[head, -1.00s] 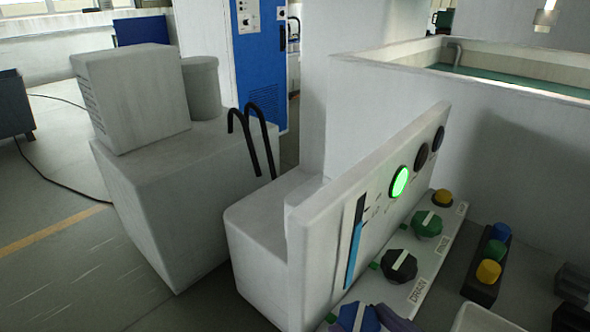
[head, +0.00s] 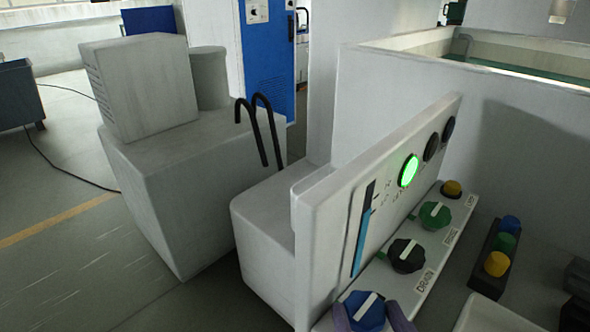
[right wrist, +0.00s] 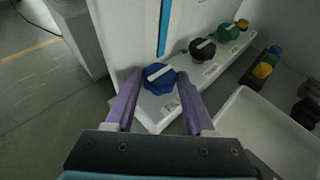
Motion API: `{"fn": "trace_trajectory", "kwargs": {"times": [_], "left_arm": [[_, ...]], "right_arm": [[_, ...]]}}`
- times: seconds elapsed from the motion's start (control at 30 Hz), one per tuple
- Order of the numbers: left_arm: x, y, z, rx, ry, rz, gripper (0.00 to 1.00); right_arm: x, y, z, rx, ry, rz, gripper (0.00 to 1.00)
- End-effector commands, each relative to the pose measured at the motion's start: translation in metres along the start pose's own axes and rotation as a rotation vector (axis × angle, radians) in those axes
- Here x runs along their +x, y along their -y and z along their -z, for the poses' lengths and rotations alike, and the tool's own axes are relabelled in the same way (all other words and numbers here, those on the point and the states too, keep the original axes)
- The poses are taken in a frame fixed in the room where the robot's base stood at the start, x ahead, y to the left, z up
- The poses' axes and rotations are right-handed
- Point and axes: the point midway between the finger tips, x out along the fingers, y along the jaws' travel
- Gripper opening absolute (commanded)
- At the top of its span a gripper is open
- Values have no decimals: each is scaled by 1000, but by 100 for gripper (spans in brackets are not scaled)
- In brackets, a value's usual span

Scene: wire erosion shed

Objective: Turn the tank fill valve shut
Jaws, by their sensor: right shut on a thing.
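The blue knob (head: 364,312) with a white pointer bar sits at the near end of a white valve ledge (head: 438,262). I take it as the tank fill valve; its label is not readable. The bar leans to the upper right in the head view. My right gripper (right wrist: 160,80) is shut on the blue knob (right wrist: 160,77), one purple finger on each side. In the head view my right gripper (head: 369,318) shows only its fingertips at the bottom edge. My left gripper is out of view.
A black DRAIN knob (head: 406,256), a green knob (head: 434,215) and a yellow knob (head: 451,188) follow along the ledge. The upright panel (head: 335,230) has a blue level strip and a lit green lamp (head: 408,171). A white tray (right wrist: 262,130) lies right of the gripper.

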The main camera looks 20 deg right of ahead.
Motion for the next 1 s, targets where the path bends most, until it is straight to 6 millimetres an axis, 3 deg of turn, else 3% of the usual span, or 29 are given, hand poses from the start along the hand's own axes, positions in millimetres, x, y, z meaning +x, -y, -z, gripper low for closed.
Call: {"fn": "trace_trajectory", "kwargs": {"times": [0.13,0.17,0.27,0.63,1.0], "left_arm": [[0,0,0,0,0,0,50],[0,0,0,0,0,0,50],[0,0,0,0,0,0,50],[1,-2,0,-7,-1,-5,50],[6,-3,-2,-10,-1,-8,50]], "right_arm": [[0,1,2,3,-5,1,0],[0,1,2,3,-5,1,55],[0,1,2,2,-4,1,67],[-10,1,2,1,-4,-1,67],[-80,1,3,1,-7,-1,67]]}}
